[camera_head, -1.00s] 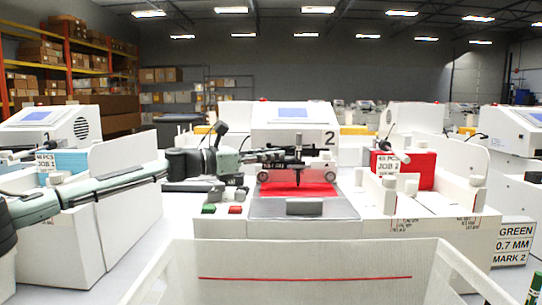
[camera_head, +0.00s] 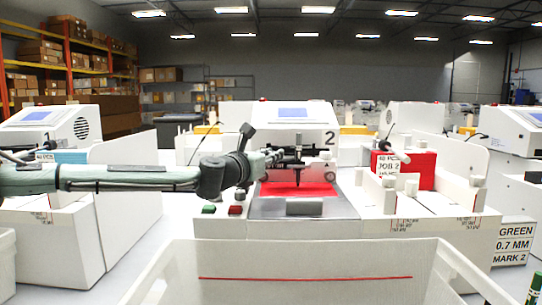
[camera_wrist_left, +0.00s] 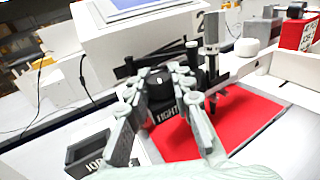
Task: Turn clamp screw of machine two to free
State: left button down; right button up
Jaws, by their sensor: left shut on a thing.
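Machine two (camera_head: 292,117) is the white plotter with a "2" on its front, in the middle of the head view. Its clamp screw (camera_wrist_left: 158,88) shows in the left wrist view as a black knob with a white mark on top. A dark label reading "TIGHT" (camera_wrist_left: 168,112) is beside it. My left gripper (camera_wrist_left: 158,78) is shut on the knob, one finger on each side. In the head view my left gripper (camera_head: 268,160) is at the left of the pen carriage, and the knob is hard to make out there. My right gripper is in neither view.
A red sheet (camera_head: 297,188) lies on the bed under the pen carriage (camera_head: 297,155). Green (camera_head: 208,209) and red (camera_head: 236,210) buttons are at the front left. A white bin (camera_head: 305,255) with a red line is in the foreground. A red stack (camera_head: 420,170) stands to the right.

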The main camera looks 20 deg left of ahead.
pick_arm(q)
jog(key=n+y, duration=0.3)
jog(key=y, duration=0.2)
jog(key=n+y, duration=0.3)
jog(key=y, duration=0.1)
jog(key=shift+d+f+g+y, duration=0.1)
jog(key=shift+d+g+y, duration=0.1)
jog(key=shift+g+y, duration=0.2)
jog(key=n+g+y, duration=0.1)
jog(key=n+y, duration=0.1)
jog(key=y, duration=0.1)
jog(key=n+g+y, duration=0.2)
jog(key=shift+n+g+y, duration=0.3)
jog(key=shift+n+y, duration=0.1)
jog(key=shift+a+n+g+y, duration=0.15)
jog(key=shift+n+g+y, duration=0.95)
jog(key=shift+g+y, duration=0.15)
jog(key=shift+a+r, duration=0.1)
jog(key=shift+r, duration=0.1)
jog(key=c, duration=1.3)
grip_release()
jog(key=shift+f, duration=0.1)
